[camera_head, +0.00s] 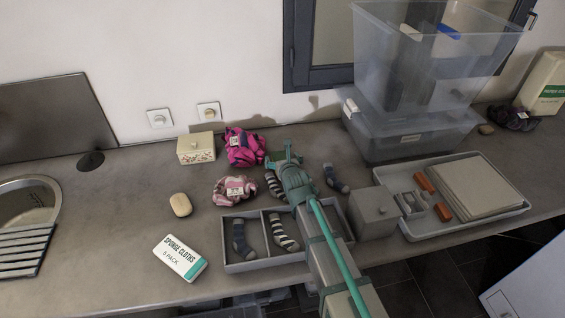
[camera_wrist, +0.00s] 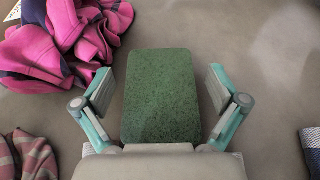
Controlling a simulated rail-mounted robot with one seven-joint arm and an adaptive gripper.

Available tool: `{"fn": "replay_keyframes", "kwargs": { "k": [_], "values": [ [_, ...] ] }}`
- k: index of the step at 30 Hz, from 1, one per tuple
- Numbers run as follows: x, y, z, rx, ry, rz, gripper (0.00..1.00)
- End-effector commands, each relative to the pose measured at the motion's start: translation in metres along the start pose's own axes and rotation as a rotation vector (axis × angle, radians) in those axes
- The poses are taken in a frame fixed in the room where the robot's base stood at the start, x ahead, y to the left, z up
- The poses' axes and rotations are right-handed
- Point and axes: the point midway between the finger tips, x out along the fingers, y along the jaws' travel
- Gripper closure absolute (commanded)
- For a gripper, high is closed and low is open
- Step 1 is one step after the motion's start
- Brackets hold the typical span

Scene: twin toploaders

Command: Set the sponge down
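The sponge (camera_wrist: 161,95) is a green speckled rectangular block in the middle of the wrist view. It appears to lie flat on the grey counter (camera_wrist: 255,125). My gripper (camera_wrist: 160,88) is open, with one finger on each side of the sponge. A gap shows between each finger pad and the sponge, so neither touches it. In the head view my gripper (camera_head: 284,160) is over the back of the counter, right of a pink cloth bundle. I cannot make out the sponge there; my gripper and arm likely hide it.
The pink bundle (camera_wrist: 55,45) is close to my left finger. A sponge-cloths pack (camera_head: 180,258) lies at front left.

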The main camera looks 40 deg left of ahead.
Motion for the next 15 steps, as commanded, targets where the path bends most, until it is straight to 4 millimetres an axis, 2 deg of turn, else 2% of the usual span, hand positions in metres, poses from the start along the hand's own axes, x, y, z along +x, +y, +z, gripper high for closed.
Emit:
{"fn": "replay_keyframes", "kwargs": {
  "k": [1, 6, 15],
  "values": [
    [-0.0001, 0.0000, 0.0000, 0.000, 0.000, 0.000, 0.15],
    [-0.0001, 0.0000, 0.0001, 0.000, 0.000, 0.000, 0.43],
    [-0.0002, 0.0000, 0.0002, 0.000, 0.000, 0.000, 0.48]
  ]
}}
